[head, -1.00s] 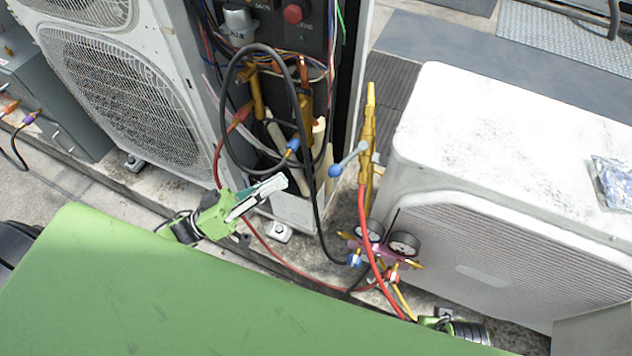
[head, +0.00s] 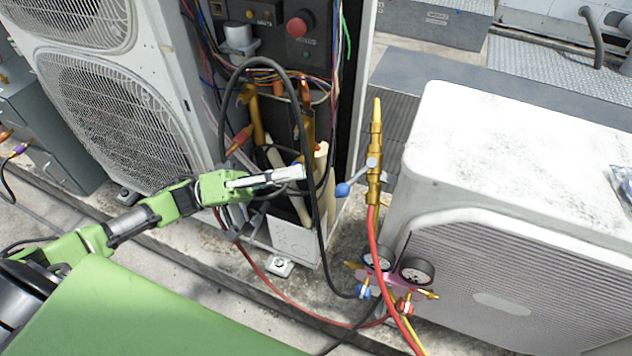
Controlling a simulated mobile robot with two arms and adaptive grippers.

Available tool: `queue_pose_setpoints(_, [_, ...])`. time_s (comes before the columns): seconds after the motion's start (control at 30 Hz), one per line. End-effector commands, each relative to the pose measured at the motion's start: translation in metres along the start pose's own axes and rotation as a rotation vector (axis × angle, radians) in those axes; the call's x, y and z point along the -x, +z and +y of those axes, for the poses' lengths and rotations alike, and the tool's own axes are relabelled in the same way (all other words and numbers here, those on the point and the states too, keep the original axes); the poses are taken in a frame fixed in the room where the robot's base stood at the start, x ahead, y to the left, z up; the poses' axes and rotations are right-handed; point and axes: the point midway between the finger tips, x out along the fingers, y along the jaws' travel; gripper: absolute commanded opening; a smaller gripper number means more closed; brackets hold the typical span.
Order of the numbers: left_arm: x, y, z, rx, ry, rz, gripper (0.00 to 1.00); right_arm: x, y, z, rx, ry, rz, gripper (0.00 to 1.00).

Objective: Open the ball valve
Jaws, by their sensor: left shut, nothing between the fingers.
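The ball valve (head: 374,183) is a brass body on an upright brass pipe, right of centre in the head view. Its grey lever with a blue tip (head: 343,189) points left and slightly down, across the pipe. A red hose runs down from the valve. My left gripper (head: 302,173) is shut and empty, pointing right in front of the open condenser cabinet. Its tips are a short way left of the blue lever tip and look apart from it. My right gripper is not in view.
A black hose (head: 318,215) loops past my left gripper's tips. The gauge manifold (head: 398,278) stands below the valve. The white condenser (head: 500,150) is close on the right. The cabinet (head: 255,100) behind holds wires and pipes.

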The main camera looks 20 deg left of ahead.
Motion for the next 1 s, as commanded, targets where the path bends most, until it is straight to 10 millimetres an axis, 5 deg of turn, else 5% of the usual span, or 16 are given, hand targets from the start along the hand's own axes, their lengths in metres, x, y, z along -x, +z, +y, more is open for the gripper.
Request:
queue_pose_setpoints(0.1, [-0.023, 0.004, 0.0, 0.002, 0.004, 0.0, 0.0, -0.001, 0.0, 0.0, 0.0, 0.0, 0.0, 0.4])
queue_pose_setpoints(0.33, [-0.041, 0.025, 0.0, 0.002, 0.002, 0.001, 0.0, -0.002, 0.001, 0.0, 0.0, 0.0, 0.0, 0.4])
queue_pose_setpoints(1.0, [-0.051, 0.032, -0.002, 0.005, 0.009, 0.025, 0.0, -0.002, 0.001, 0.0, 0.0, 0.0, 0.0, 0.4])
